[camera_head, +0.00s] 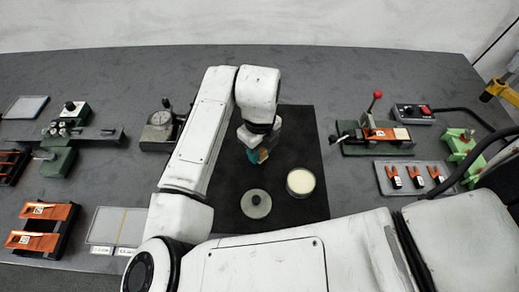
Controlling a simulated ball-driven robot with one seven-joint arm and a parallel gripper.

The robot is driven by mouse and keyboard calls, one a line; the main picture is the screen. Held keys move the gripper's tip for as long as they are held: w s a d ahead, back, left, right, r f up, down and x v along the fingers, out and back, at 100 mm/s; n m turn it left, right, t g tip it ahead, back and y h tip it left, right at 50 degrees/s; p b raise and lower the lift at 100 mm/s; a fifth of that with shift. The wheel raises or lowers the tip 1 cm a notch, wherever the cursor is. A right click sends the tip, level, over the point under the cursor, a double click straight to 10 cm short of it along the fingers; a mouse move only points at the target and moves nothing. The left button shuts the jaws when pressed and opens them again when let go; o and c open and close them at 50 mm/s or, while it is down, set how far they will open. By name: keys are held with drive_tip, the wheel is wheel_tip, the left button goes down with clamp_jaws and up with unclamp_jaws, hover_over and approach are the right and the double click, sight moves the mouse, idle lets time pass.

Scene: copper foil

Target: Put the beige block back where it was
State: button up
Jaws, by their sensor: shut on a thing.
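My gripper (258,158) hangs over the dark mat (305,130), below the white wrist of my arm. It is shut on a small block (264,155), of which only a tan-orange bit shows beside a teal part; I take it to be the beige block. The fingers and most of the block are hidden by my wrist. I cannot tell whether the block touches the mat.
A round cream-filled dish (300,182) and a round lid with a dark knob (255,204) lie on the mat, nearer than my gripper. A red-knobbed press (376,135) and a tool tray (411,178) stand right.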

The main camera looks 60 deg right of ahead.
drive_tip(key=shift+f, duration=0.45)
drive_tip(key=shift+f, duration=0.15)
drive_tip(key=o, duration=0.9)
drive_tip(key=shift+o, duration=0.2)
wheel_tip(320, 180, up, 12)
drive_tip(key=shift+r, duration=0.2)
